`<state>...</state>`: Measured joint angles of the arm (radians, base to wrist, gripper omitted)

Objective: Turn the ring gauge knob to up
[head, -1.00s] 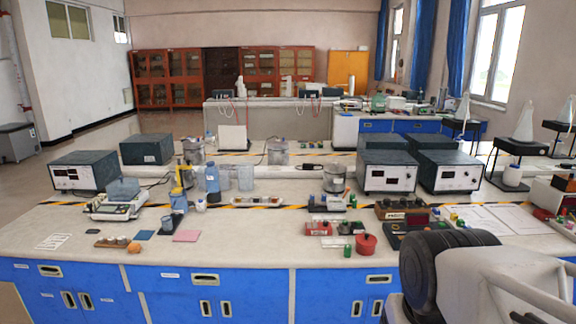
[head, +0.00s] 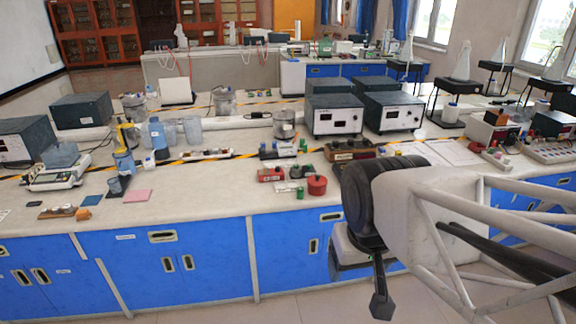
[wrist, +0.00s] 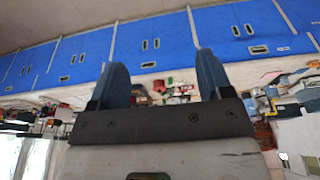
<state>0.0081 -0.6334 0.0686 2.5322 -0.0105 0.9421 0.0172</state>
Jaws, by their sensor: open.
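I cannot make out which device on the bench carries the ring gauge knob; the fittings are too small to tell. Small candidates near the front edge in the head view are a red box (head: 271,174), a red round pot (head: 317,186) and a brown box with a row of dials (head: 350,150). My gripper (head: 380,300) hangs low in front of the blue cabinets, apart from the bench items. In the wrist view, which looks upside down, my gripper (wrist: 160,72) shows two blue fingers wide apart with nothing between them.
The long pale bench top (head: 200,205) has free room along its front left. Blue cabinets (head: 200,262) front the bench. Flasks on stands rise at right.

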